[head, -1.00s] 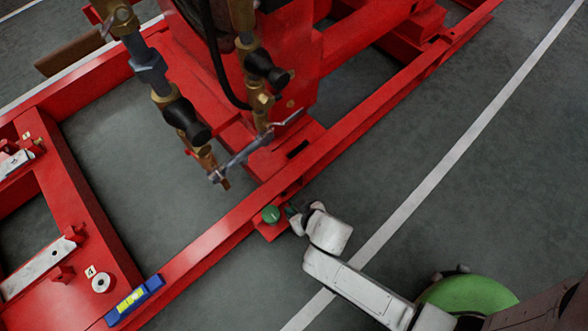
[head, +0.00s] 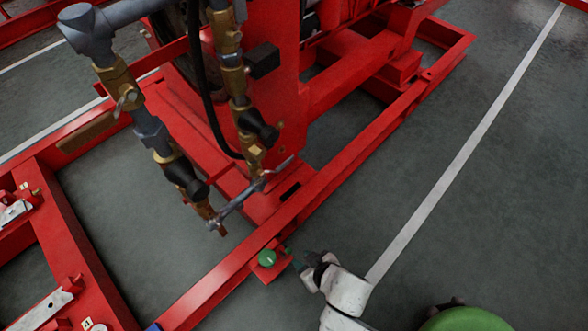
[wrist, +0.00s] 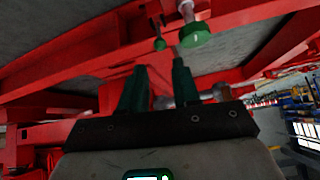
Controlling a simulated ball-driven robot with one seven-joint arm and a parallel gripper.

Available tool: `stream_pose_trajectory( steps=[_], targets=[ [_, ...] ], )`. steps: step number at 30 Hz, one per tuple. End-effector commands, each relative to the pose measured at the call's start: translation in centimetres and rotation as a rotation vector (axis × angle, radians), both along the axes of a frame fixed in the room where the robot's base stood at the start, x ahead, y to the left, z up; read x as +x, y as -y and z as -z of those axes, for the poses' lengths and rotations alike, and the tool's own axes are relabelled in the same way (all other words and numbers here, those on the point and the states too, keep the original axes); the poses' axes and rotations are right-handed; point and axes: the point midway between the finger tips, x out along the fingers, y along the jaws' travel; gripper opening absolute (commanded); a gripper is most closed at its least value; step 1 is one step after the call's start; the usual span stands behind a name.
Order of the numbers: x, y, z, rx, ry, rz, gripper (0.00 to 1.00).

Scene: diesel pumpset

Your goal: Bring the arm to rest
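My arm reaches up from the bottom right in the head view, with my gripper (head: 292,258) just right of a green round knob (head: 267,258) on a small red bracket at the frame's edge. In the wrist view my gripper (wrist: 161,72) has its two dark green fingers apart, with nothing between them. The green knob (wrist: 196,36) shows there beyond the fingertips, with a visible gap. A smaller green ball (wrist: 160,44) is left of it.
The red pumpset frame (head: 225,262) runs diagonally beside my gripper. Brass valves and grey pipes (head: 150,130) stand over it on the left. A white line (head: 440,185) crosses the floor.

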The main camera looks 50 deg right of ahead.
Motion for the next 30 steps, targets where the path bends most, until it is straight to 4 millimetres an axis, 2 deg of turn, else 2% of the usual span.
stream_pose_trajectory(
  steps=[9,14,18,21,30],
  targets=[
    [0.1,0.1,-0.1,-0.002,-0.001,0.002,0.31],
    [0.5,2.6,-1.7,-0.039,-0.067,0.038,0.31],
    [0.1,5.6,-4.5,-0.070,-0.192,0.066,0.31],
    [-0.7,7.1,-6.7,-0.071,-0.289,0.059,0.31],
    [-3.9,8.4,-12.5,-0.033,-0.505,-0.049,0.31]
  ],
)
